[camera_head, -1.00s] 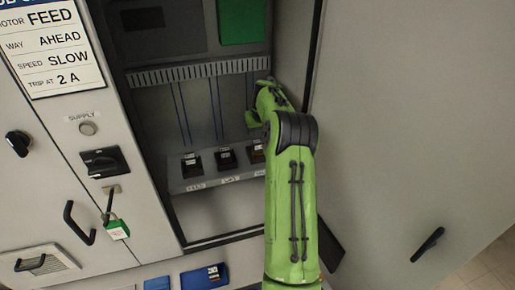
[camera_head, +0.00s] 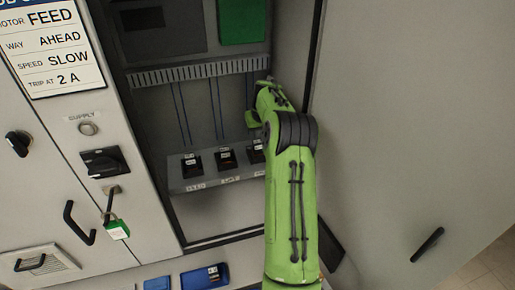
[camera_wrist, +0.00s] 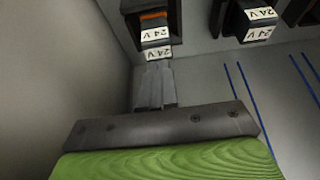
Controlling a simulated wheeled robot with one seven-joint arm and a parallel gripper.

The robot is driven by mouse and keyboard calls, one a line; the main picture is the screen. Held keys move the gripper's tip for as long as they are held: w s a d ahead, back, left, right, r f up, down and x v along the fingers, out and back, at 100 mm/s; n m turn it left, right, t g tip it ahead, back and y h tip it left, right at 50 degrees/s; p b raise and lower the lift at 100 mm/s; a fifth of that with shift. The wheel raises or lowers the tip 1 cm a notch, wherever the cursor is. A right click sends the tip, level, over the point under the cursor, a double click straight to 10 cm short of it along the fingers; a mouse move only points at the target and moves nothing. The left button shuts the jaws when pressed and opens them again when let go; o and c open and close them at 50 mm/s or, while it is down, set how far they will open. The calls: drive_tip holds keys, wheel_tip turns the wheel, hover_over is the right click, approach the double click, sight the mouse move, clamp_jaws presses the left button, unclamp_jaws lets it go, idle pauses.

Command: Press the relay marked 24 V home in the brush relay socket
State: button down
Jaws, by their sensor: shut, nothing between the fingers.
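Three dark relay sockets with relays stand on a grey shelf (camera_head: 200,184) in the open cabinet: left (camera_head: 192,166), middle (camera_head: 226,160) and right (camera_head: 257,153). Their shelf labels are too small to read, so I cannot tell which is the brush socket. In the wrist view, upside down, the nearest relay (camera_wrist: 153,33) carries a 24 V label, with a second 24 V label beside it and an orange band behind. Another relay (camera_wrist: 259,14) also reads 24 V. My gripper (camera_wrist: 154,72) is shut and empty, its fingertips close to the nearest relay; contact cannot be told.
The cabinet's right side wall (camera_wrist: 60,80) is close to my gripper. A slotted duct (camera_head: 195,72) and blue wires lie above the sockets.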

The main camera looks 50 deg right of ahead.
drive_tip(key=shift+f+b, duration=0.6)
drive_tip(key=shift+f, duration=0.25)
idle(0.4)
wheel_tip(320, 180, up, 6)
drive_tip(key=p, duration=0.5)
drive_tip(key=shift+r, duration=0.2)
drive_tip(key=shift+f, duration=0.15)
